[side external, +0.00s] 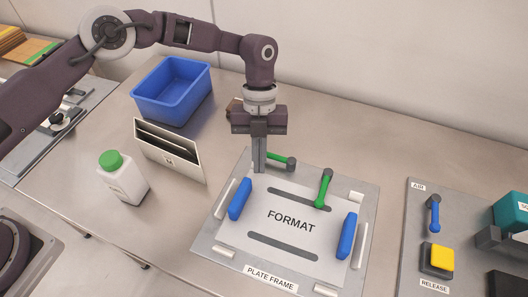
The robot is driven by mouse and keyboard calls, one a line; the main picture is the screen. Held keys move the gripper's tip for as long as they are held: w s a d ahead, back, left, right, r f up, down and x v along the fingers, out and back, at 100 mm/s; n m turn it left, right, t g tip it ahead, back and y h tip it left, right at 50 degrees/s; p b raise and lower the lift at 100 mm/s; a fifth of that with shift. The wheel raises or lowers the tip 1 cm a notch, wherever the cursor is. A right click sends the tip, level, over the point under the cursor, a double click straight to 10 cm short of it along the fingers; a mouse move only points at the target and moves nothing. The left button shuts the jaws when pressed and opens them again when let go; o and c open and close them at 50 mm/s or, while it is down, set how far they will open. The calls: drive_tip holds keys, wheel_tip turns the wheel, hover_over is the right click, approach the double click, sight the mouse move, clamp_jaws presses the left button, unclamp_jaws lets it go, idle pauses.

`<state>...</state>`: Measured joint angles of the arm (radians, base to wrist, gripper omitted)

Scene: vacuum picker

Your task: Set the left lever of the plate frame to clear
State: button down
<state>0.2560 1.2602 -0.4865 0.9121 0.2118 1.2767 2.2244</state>
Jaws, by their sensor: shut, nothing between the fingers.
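The plate frame (208,243) is a flat grey board on the table with a pale plate marked FORMAT (292,221) on it. Two green levers are at its far side. The left lever (277,158) lies nearly level in the picture, from its green end beside my gripper to a dark pivot on its right. The right lever (324,188) points toward the front, over the plate's far right part. My gripper (259,170) points down, shut and empty, just left of the left lever's green end. I cannot tell whether they touch.
Blue blocks (240,199) and (347,236) stand at the plate's two sides. A file holder (178,163), a white bottle with green cap (122,178) and a blue bin (172,90) are left. A panel with a blue lever (433,213) and yellow button (439,258) is right.

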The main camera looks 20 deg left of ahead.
drive_tip(key=d+v, duration=0.1)
drive_tip(key=v, duration=0.8)
drive_tip(key=shift+w+r, duration=0.3)
drive_tip(key=shift+d, duration=0.1)
drive_tip(key=s+a+r+n+t+y, duration=0.1)
drive_tip(key=s+a+r+n+t, duration=0.25)
drive_tip(key=a+r+n, duration=0.55)
drive_tip(key=s+a+r+n+t, duration=0.2)
drive_tip(key=s+a+r+n, duration=0.25)
drive_tip(key=r, duration=0.75)
drive_tip(key=s+a+f+n+t, duration=0.2)
drive_tip(key=s+a+n, duration=0.3)
drive_tip(key=s+n, duration=0.4)
drive_tip(key=s+a+f+n+t, duration=0.1)
drive_tip(key=s+a+n+t, duration=0.1)
drive_tip(key=s+a+n, duration=0.4)
drive_tip(key=s+n, duration=0.3)
drive_tip(key=s, duration=0.2)
drive_tip(key=shift+s+a+f, duration=0.15)
drive_tip(key=shift+a+f, duration=0.05)
drive_tip(key=shift+f, duration=0.15)
